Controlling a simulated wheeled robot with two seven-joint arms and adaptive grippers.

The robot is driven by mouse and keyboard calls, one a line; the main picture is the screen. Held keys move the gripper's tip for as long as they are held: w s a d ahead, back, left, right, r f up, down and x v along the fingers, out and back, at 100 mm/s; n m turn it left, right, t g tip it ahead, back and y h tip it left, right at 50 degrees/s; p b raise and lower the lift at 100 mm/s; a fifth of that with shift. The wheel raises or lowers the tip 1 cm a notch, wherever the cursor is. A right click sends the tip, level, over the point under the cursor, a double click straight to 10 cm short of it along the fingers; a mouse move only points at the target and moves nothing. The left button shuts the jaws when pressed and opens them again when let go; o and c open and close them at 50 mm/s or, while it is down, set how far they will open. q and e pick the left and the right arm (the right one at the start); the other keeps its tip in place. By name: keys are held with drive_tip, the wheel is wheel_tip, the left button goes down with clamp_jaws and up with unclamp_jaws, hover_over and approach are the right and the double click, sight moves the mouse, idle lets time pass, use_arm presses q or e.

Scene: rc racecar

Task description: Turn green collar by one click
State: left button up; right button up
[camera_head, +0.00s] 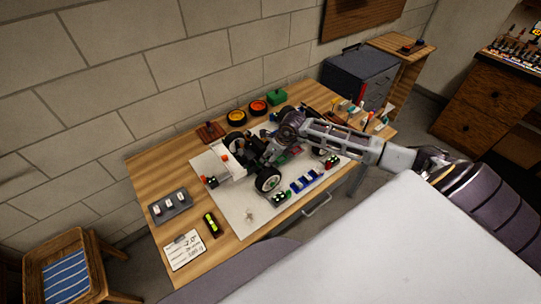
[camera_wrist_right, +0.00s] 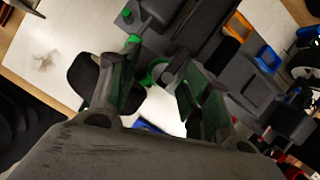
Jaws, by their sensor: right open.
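The RC racecar (camera_head: 232,163) stands on a pale mat on the wooden table, with its white end to the left. My right gripper (camera_head: 270,155) reaches in from the right, low over the middle of the car. In the right wrist view its two fingers (camera_wrist_right: 162,68) are spread apart. A small green curved part (camera_wrist_right: 157,66), which looks like the green collar, shows between the fingertips beside a dark cylinder. I cannot tell whether a finger touches it. Another green knob (camera_wrist_right: 127,16) is at the top. In the head view my arm hides the collar. My left gripper is not visible.
The pale mat (camera_head: 240,215) has bare room in front of the car. A blue tray (camera_head: 306,181) and a black wheel (camera_head: 268,180) are close to my gripper.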

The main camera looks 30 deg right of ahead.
drive_tip(key=c, duration=1)
drive_tip(key=shift+c, duration=0.2)
idle(0.7)
drive_tip(key=o, duration=1)
drive_tip(key=shift+o, duration=0.2)
drive_tip(key=shift+r, duration=0.15)
drive_tip(key=v, duration=1.1)
drive_tip(key=shift+s+r, duration=0.2)
drive_tip(key=shift+r, duration=0.05)
